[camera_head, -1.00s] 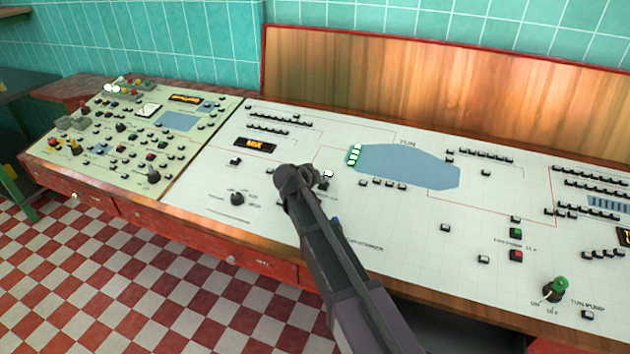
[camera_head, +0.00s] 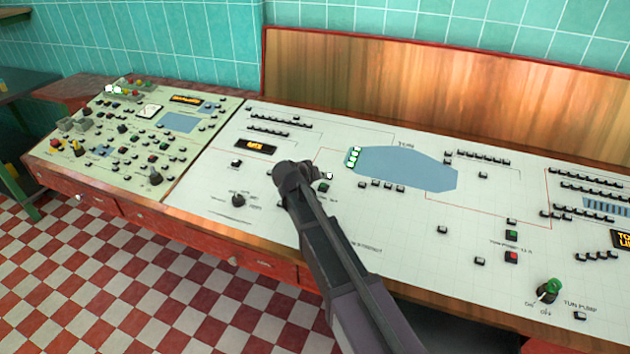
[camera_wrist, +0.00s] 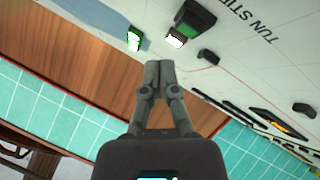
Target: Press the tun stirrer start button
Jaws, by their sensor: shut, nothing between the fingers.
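The green start button (camera_wrist: 198,18) sits in a dark housing beside the printed label "TUN STIR..." (camera_wrist: 254,22), whose end is cut off in the wrist view. A small lit white lamp (camera_wrist: 176,40) is next to the button. In the head view the green button (camera_head: 324,187) shows just right of my wrist, with the lit lamp (camera_head: 328,175) behind it. My gripper (camera_wrist: 160,66) is shut and empty. Its fingertips appear just below the lamp and button in the wrist view. I cannot tell their height above the panel. My arm hides part of the panel in the head view.
A selector knob (camera_head: 238,200) stands left of my arm. A blue tun-shaped display (camera_head: 405,167) with lit green-white lamps (camera_head: 353,158) lies to the right. Farther right are a green and a red button (camera_head: 511,256) and a green-topped tun pump switch (camera_head: 549,290). A wooden backboard (camera_head: 420,85) rises behind.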

